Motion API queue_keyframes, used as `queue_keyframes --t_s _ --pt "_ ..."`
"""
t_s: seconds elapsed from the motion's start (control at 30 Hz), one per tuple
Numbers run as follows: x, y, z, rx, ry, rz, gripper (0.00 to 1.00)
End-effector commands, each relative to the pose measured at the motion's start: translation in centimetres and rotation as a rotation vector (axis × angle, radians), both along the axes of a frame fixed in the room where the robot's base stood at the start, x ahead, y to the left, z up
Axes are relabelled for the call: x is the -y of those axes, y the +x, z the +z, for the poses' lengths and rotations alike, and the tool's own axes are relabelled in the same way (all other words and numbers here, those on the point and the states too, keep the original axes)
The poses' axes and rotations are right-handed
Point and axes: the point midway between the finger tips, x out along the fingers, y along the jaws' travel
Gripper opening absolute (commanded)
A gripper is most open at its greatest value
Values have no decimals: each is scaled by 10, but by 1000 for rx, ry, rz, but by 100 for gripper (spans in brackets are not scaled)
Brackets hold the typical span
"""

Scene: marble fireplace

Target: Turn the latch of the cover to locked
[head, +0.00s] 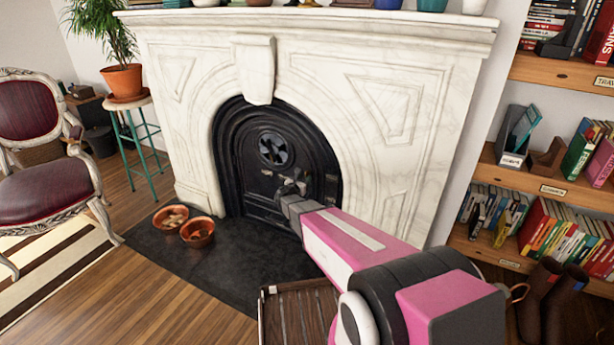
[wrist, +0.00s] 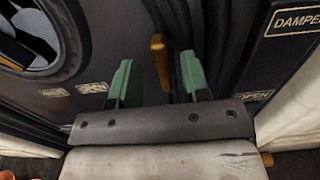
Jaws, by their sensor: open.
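The black fireplace cover (head: 250,158) fills the arched opening of the marble fireplace and has a round vent in it. In the wrist view, a brass-coloured lever (wrist: 160,62), which looks like the latch, stands out from the dark cover. My gripper (wrist: 157,78) is open, with one green finger on each side of the lever. The lever appears between the fingertips, with gaps on both sides; I cannot tell how deep it sits between them. In the head view my gripper (head: 292,185) is in front of the right part of the cover and hides the lever.
A plate reading DAMPER (wrist: 297,20) is at the right. Two copper bowls (head: 184,225) stand on the dark hearth (head: 215,268). A slatted wooden tray (head: 298,312) lies below my arm. A bookshelf (head: 560,185) is at right, a chair (head: 45,150) at left.

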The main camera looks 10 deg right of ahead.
Motion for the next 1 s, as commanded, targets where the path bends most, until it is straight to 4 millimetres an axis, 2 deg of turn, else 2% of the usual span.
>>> queue_keyframes --t_s 0.03,0.23,0.63,0.67,0.7,0.77,0.8,1.0 --pt "6 9 -1 1 -1 -2 43" --pt "18 26 0 1 0 -1 43" --pt "22 30 1 1 1 -1 43" --pt "22 30 1 1 1 -1 36" --pt "22 30 1 1 1 -1 23" --pt "22 30 1 1 1 -1 4" --pt "22 30 1 1 1 -1 0" --pt "22 30 1 3 4 -1 0"
